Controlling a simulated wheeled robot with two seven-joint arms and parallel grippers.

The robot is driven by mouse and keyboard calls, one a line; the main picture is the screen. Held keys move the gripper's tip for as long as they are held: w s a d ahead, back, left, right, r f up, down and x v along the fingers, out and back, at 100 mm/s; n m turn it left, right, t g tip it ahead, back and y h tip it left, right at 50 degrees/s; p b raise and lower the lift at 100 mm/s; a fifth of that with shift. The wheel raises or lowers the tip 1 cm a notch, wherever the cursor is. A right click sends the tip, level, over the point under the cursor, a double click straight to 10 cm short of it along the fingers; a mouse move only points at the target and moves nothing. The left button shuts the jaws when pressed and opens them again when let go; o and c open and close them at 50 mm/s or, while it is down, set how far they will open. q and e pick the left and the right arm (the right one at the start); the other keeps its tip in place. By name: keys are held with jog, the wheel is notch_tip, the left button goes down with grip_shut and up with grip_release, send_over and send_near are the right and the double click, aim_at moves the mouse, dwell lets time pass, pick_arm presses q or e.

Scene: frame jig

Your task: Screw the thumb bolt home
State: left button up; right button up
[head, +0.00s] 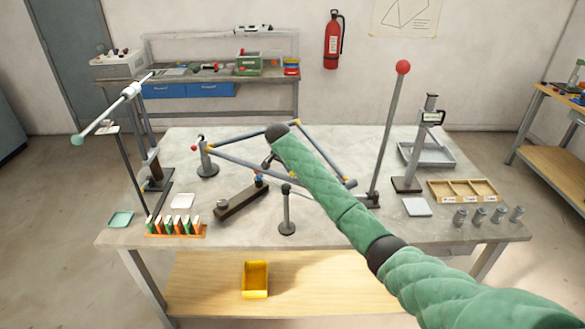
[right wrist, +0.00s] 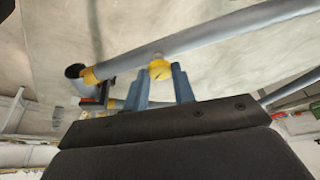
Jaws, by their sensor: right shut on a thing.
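In the right wrist view, the yellow thumb bolt (right wrist: 160,70) sits against the underside of a grey-blue tube (right wrist: 215,38). My right gripper (right wrist: 161,74) has its two blue-grey fingers on either side of the bolt head and is shut on it. In the head view, the tube frame (head: 325,150) with yellow corner fittings is held above the bench. My green right arm (head: 330,200) reaches across from the lower right and hides part of the frame, including the bolt. My left gripper is in neither view.
A post with a red ball (head: 403,67) and a clamp stand (head: 408,183) rise at the right. A stand with a white bar (head: 110,115) rises at the left. A wooden tray (head: 462,181), several metal cylinders and a slotted rack (head: 203,233) edge the grey bench (head: 340,222).

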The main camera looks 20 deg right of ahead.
jog(key=m+g, duration=0.1)
jog(key=m, duration=0.2)
jog(key=shift+w+a+h, duration=0.1)
jog(key=shift+w+h, duration=0.05)
jog(key=shift+h, duration=0.15)
jog(key=m+g, duration=0.1)
jog(key=m, duration=0.1)
jog(key=shift+w+m, duration=0.15)
jog(key=shift+m, duration=0.15)
jog(key=m, duration=0.1)
jog(key=m+g+b, duration=0.1)
jog(key=m, duration=0.1)
jog(key=m+g+b, duration=0.1)
jog(key=m, duration=0.1)
jog(key=shift+w, duration=0.25)
jog(key=m+g+b, duration=0.1)
jog(key=m, duration=0.3)
jog(key=shift+w+r+y, duration=0.15)
jog(key=shift+y, duration=0.25)
jog(key=shift+m+g, duration=0.3)
jog(key=shift+m, duration=0.2)
jog(key=shift+d+m, duration=0.2)
jog(key=shift+m, duration=0.3)
jog(key=shift+w+m+y, duration=0.1)
jog(key=shift+m+y, duration=0.2)
jog(key=o, duration=1)
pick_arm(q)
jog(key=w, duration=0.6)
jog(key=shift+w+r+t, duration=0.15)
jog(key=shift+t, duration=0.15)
